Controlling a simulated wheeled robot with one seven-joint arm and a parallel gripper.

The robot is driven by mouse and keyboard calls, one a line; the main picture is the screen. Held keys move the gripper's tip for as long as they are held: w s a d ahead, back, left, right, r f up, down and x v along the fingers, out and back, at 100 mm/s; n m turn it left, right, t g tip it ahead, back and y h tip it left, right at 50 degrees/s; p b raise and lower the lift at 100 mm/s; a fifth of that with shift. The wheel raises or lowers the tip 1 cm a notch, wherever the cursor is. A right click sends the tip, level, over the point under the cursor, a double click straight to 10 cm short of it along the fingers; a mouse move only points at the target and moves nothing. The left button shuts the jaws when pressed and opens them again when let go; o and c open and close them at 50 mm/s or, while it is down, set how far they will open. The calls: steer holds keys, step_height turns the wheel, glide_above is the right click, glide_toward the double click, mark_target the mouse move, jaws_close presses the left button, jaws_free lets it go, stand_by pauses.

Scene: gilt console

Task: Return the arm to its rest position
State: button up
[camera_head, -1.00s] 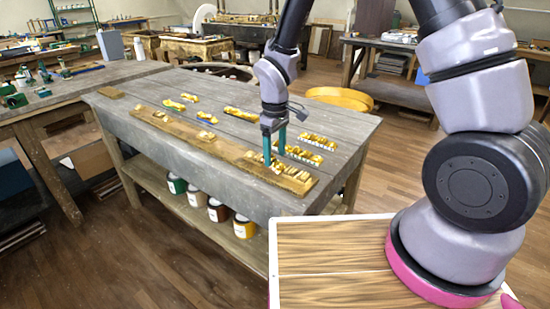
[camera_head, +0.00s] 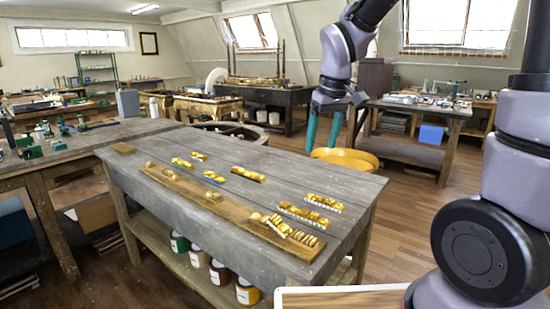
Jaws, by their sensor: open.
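My arm bends from the right side of the picture up past the top edge and back down to the gripper. A long wooden board (camera_head: 180,185) with gold carved pieces (camera_head: 297,232) lies along the bench's front edge.
More gilt ornaments (camera_head: 248,174) lie loose on the bench top. A yellow round basin (camera_head: 345,158) stands behind the bench, below the gripper. Paint jars (camera_head: 220,273) stand on the lower shelf. Another table (camera_head: 425,108) is at the back right.

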steer(key=s+d+r+m+t, duration=0.5)
steer(key=s+d+r+m, duration=0.4)
steer(key=s+d+r, duration=0.2)
steer(key=shift+s+d+r+y, duration=0.4)
steer(key=shift+d+r, duration=0.2)
steer(key=shift+d, duration=0.4)
